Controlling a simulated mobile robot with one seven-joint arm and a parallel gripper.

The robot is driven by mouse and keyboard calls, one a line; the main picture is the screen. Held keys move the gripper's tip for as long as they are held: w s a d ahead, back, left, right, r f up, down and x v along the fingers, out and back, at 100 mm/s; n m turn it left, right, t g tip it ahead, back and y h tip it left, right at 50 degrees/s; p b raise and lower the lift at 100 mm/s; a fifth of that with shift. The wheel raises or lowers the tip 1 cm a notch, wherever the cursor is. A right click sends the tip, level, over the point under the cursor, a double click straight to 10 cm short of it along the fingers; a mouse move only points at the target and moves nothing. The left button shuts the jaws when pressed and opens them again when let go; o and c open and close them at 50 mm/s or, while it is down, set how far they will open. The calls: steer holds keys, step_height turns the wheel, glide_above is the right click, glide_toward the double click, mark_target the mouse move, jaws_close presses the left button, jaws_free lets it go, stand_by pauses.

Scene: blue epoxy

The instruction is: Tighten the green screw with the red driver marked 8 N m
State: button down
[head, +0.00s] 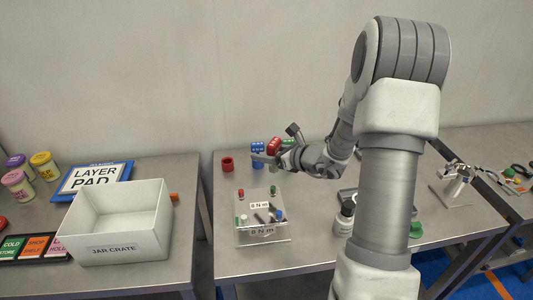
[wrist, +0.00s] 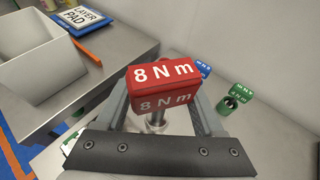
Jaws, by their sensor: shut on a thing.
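The red driver marked 8 N m (wrist: 163,82) is between my gripper's two fingers (wrist: 160,100) in the wrist view, its metal shaft below it. In the head view my gripper (head: 268,157) is above the table behind the screw block, and the red driver (head: 274,145) shows partly beside it. The clear block (head: 262,238) carries an 8 N m label and several small coloured screws. A small green screw (head: 237,222) appears at its left side. A red one (head: 241,192) stands at the back left and a blue one (head: 280,215) at the right.
A blue driver (head: 257,147) and a green driver (wrist: 241,94) stand near my gripper. An empty red holder (head: 227,163) stands left of them. A white jar crate (head: 115,222) is on the left table, across a gap. My arm hides part of the right side.

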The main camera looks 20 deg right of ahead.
steer(key=shift+f, duration=0.1)
steer(key=b, duration=0.6)
glide_above(273, 189)
steer(key=w, duration=0.3)
steer(key=f, duration=0.3)
steer(key=a+f, duration=0.1)
steer(key=f, duration=0.1)
steer(key=shift+w+f, duration=0.1)
steer(key=shift+f, duration=0.1)
steer(key=shift+f+b, duration=1.6)
steer(key=shift+b, duration=0.35)
